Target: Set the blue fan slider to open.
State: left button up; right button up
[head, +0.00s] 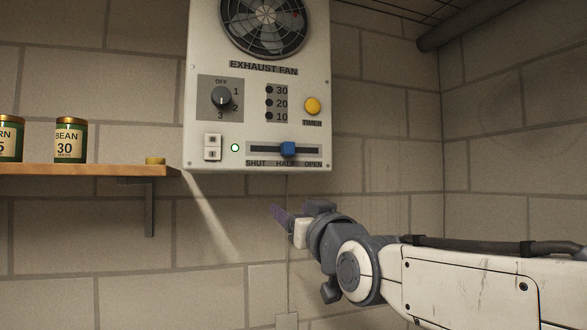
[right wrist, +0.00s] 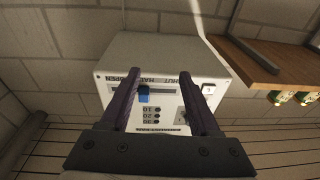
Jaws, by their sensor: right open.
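The blue fan slider (head: 288,149) stands at the HALF mark, in the middle of its dark slot on the white exhaust fan panel (head: 258,182). The slot is labelled SHUT, HALF and OPEN from left to right. My right gripper (head: 279,214) is below the panel, apart from the slider. In the right wrist view the panel appears upside down, and the blue slider (right wrist: 143,92) shows between the spread dark fingers of my right gripper (right wrist: 159,56), close to the left one. Nothing is held between the fingers. My left gripper is not in view.
A wooden shelf (head: 100,170) with green cans is at the left. The wall below the panel is mostly clear.

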aim_at(290, 150)
notch_tip(290, 150, up, 8)
jog(key=d+t, duration=0.2)
jog(key=t, duration=0.1)
jog(key=shift+m, duration=0.3)
jog(key=p+x, duration=0.6)
jog(key=x, duration=0.2)
jog(key=shift+w+d+r, duration=0.1)
jog(key=shift+w+r, duration=0.1)
jog(key=shift+w, duration=0.1)
jog(key=shift+w+a+r+p, duration=0.1)
jog(key=shift+w+a+p, duration=0.1)
jog(key=shift+w+p, duration=0.45)
jog(key=shift+c, duration=0.3)
grip_shut()
